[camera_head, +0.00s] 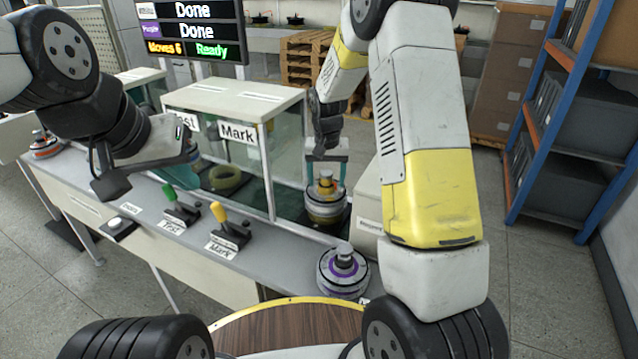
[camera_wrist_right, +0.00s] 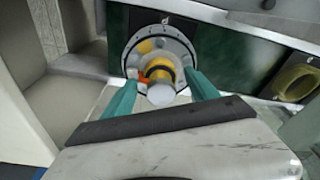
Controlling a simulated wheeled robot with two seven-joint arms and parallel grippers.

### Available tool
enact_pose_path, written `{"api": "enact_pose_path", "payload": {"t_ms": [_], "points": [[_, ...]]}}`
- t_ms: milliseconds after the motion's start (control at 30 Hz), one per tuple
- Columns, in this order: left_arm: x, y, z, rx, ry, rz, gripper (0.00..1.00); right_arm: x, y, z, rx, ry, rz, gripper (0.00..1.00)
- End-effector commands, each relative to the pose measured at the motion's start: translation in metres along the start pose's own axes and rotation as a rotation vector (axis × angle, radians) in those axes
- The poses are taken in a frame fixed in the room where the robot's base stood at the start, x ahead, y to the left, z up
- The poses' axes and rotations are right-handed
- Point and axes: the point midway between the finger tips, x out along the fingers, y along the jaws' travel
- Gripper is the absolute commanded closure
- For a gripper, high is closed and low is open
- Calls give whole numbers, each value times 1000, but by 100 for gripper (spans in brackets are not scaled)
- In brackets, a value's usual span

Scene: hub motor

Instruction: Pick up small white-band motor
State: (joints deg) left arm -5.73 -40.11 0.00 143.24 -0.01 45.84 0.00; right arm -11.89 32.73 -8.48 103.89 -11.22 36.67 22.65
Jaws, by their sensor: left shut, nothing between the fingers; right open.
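A small motor (camera_head: 326,208) with a yellow hub and yellow and pale bands stands upright below my right gripper (camera_head: 326,166). In the right wrist view the same motor (camera_wrist_right: 150,48) shows a pale round flange and a yellow hub with a light shaft end. The teal fingers of my right gripper (camera_wrist_right: 163,82) are open on either side of the hub, not closed on it. Whether they touch it I cannot tell. My left gripper (camera_head: 192,154) is shut and empty above the bench at left. Which motor has the white band is unclear.
A purple-banded motor (camera_head: 343,272) stands at the bench's front right. A red-topped motor (camera_head: 45,146) is at far left. The Mark booth (camera_head: 238,133) holds a yellow-green ring (camera_head: 222,178). Green (camera_head: 172,194) and yellow (camera_head: 219,212) levers stand on the bench (camera_head: 150,222).

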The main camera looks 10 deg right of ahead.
Motion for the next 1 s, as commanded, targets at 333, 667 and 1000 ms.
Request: {"api": "enact_pose_path", "payload": {"t_ms": [333, 667, 1000], "points": [[0, 0, 0, 0, 0, 0, 100, 12, 0, 0, 0, 1, -1, 32], [0, 0, 0, 0, 0, 0, 100, 12, 0, 0, 0, 2, -1, 93], [0, 0, 0, 0, 0, 0, 100, 10, -1, -2, 0, 7, -3, 100]]}}
